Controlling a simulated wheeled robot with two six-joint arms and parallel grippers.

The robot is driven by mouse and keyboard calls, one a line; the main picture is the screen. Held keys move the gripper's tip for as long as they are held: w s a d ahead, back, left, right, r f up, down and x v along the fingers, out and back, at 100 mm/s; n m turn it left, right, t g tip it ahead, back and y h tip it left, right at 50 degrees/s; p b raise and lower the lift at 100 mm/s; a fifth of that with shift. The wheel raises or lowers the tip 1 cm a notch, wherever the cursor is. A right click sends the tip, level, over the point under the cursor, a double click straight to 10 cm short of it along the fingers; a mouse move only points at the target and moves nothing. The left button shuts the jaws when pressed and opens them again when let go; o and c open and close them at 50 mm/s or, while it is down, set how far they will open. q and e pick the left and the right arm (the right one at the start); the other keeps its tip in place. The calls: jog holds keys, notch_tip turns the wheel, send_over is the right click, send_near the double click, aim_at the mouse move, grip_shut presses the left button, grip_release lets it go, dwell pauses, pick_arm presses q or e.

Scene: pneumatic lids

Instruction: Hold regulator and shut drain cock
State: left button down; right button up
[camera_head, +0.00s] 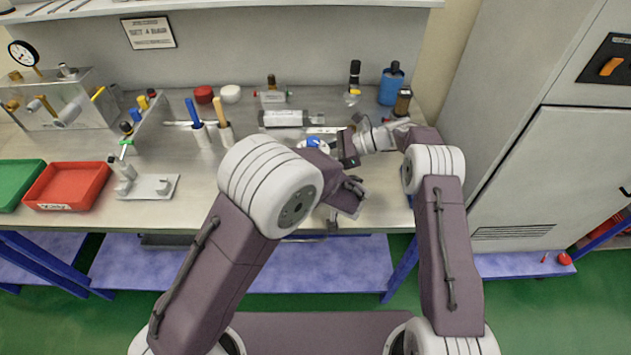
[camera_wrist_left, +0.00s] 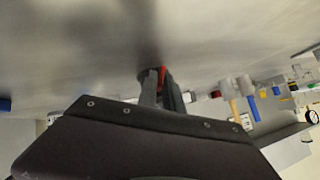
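My left gripper (camera_wrist_left: 161,88) shows in the left wrist view as two dark fingers close together. A red piece (camera_wrist_left: 164,74) shows at or just behind their tips; I cannot tell if it is held. In the head view my left forearm hides much of that area. My right gripper (camera_head: 349,150) is a dark shape over the middle right of the bench, its opening unclear. A white and blue part (camera_head: 315,144) lies close by, partly hidden. I cannot pick out the regulator or the drain cock for certain. A black-topped unit with a yellow part (camera_head: 354,79) stands at the back.
A blue bottle (camera_head: 391,86) and a brown bottle (camera_head: 403,101) stand back right. Blue-handled (camera_head: 193,112) and orange-handled (camera_head: 219,110) tools stand left of centre. A red bin (camera_head: 68,186), a gauge manifold (camera_head: 62,102) and a green-handled valve stand (camera_head: 125,160) are further left.

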pick_arm(q)
jog(key=shift+y, duration=0.3)
jog(key=m+y, duration=0.2)
jog(key=shift+d+f+t+y, duration=0.2)
jog(key=shift+d+t+y, duration=0.1)
jog(key=shift+f+m+t+y, duration=0.1)
jog(key=shift+m+t+y, duration=0.3)
jog(key=shift+m+y, duration=0.55)
jog(key=shift+d+y, duration=0.1)
jog(key=shift+y, duration=0.15)
jog(key=c, duration=1.6)
grip_release()
